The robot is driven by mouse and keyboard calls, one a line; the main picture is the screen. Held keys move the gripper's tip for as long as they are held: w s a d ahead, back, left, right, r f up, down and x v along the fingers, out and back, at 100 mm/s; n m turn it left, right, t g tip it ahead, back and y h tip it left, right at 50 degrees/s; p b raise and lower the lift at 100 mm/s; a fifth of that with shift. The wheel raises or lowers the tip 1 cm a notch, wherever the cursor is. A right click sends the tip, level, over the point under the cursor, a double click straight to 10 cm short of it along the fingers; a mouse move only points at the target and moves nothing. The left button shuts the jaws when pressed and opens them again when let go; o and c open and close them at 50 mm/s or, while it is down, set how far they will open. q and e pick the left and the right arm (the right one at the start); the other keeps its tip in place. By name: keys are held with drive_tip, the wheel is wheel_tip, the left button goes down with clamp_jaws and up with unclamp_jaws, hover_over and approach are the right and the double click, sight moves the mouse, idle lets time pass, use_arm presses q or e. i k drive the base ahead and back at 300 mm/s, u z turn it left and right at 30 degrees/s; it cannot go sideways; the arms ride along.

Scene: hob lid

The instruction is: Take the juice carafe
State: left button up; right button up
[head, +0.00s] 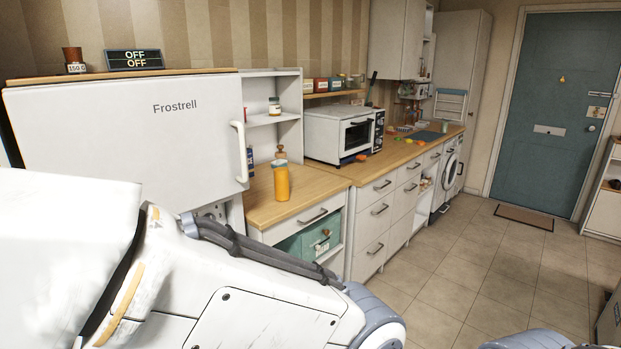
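An orange carafe (281,184), apparently the juice carafe, stands upright on the near wooden worktop (312,187), just right of the white fridge. A small brown knobbed thing shows at its top or just behind it; I cannot tell which. My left arm fills the lower left of the head view, in front of the fridge and the near cabinet. Its gripper is not in view. Only a small piece of my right arm shows at the bottom edge, without its gripper.
The fridge (130,130), marked Frostrell, stands left of the carafe with its handle (240,150) nearby. A white shelf unit (288,135) rises behind. A toaster oven (340,133) stands on the longer worktop to the right. Tiled floor (480,270) is free toward the blue door (550,110).

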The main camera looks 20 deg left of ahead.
sight(281, 172)
drive_tip(key=i, duration=0.9)
drive_tip(key=u, duration=0.65)
drive_tip(key=i, duration=0.75)
drive_tip(key=u, duration=0.5)
